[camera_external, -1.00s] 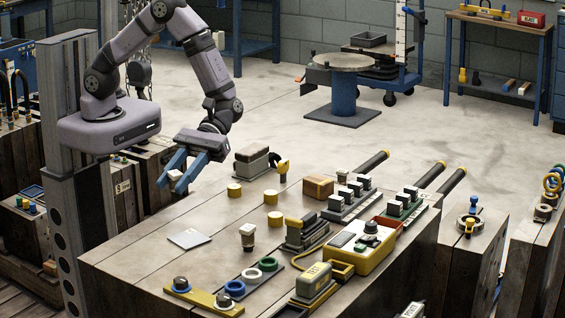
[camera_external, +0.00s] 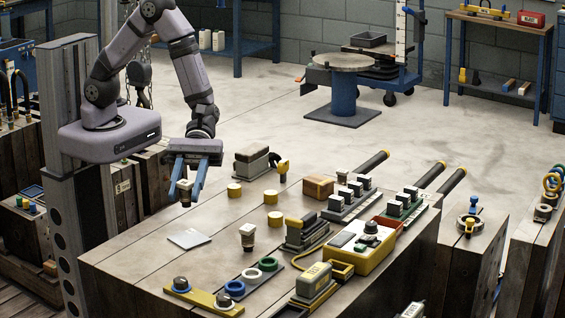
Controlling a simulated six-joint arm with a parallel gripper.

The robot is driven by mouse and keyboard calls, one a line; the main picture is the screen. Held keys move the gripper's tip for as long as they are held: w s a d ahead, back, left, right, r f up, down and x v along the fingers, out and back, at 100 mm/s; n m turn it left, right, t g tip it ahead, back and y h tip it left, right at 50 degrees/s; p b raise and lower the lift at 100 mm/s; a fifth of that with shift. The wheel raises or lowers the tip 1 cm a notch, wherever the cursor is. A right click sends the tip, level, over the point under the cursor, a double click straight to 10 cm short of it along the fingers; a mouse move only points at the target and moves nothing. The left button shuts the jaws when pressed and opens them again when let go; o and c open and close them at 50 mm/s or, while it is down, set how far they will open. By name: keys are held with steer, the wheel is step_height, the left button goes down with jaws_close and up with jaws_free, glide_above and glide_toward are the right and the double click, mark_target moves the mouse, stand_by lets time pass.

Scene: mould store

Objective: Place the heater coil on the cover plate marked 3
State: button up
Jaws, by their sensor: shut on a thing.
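My gripper (camera_external: 186,198) is at the left, above the back left part of the bench. Its blue fingers point down and are shut on a small upright piece with a pale top and a dark lower end, which looks like the heater coil (camera_external: 185,187). It appears to hang above the bench top. A thin pale square plate (camera_external: 189,239) lies flat on the bench, below and in front of the gripper, and may be a cover plate. I can read no 3 on it. A similar pale-topped dark piece (camera_external: 247,236) stands to the right of the plate.
A brown box (camera_external: 318,187), a yellow control box (camera_external: 362,252) and a yellow bar (camera_external: 203,301) crowd the right and front. Bare bench surrounds the square plate.

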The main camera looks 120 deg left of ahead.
steer(key=shift+f, duration=4)
steer(key=shift+f, duration=0.1)
steer(key=shift+f, duration=0.15)
steer(key=o, duration=1.2)
